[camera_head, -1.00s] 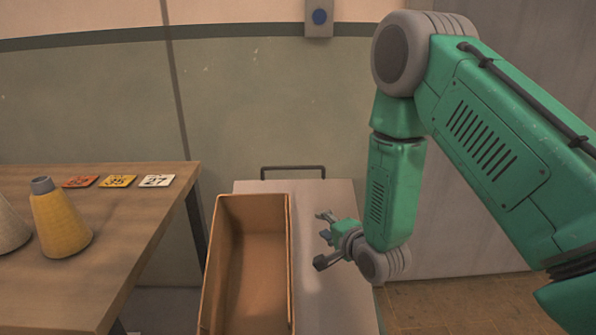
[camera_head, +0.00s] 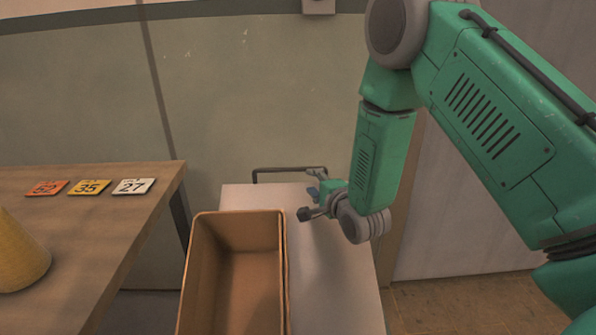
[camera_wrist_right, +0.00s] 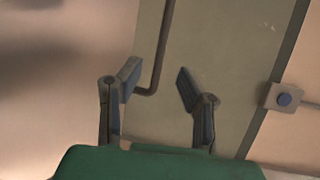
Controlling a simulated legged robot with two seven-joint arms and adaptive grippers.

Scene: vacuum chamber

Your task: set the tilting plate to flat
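I cannot make out a tilting plate in either view. My right gripper (camera_head: 312,192) is over the far part of a pale cart top (camera_head: 335,265), right of an open box and just short of the dark handle (camera_head: 288,170). In the right wrist view its two fingers (camera_wrist_right: 157,76) are spread apart with nothing between them. There, the bent dark bar of the handle (camera_wrist_right: 166,45) shows beyond the fingertips. I cannot tell whether the gripper touches the handle. My left gripper is not in view.
The open brown box (camera_head: 284,270) stands on the cart. A wooden table (camera_head: 90,235) on the left holds a yellow cone (camera_head: 18,255) and number tags 52 (camera_head: 47,188), 35 (camera_head: 90,187) and 27 (camera_head: 133,186).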

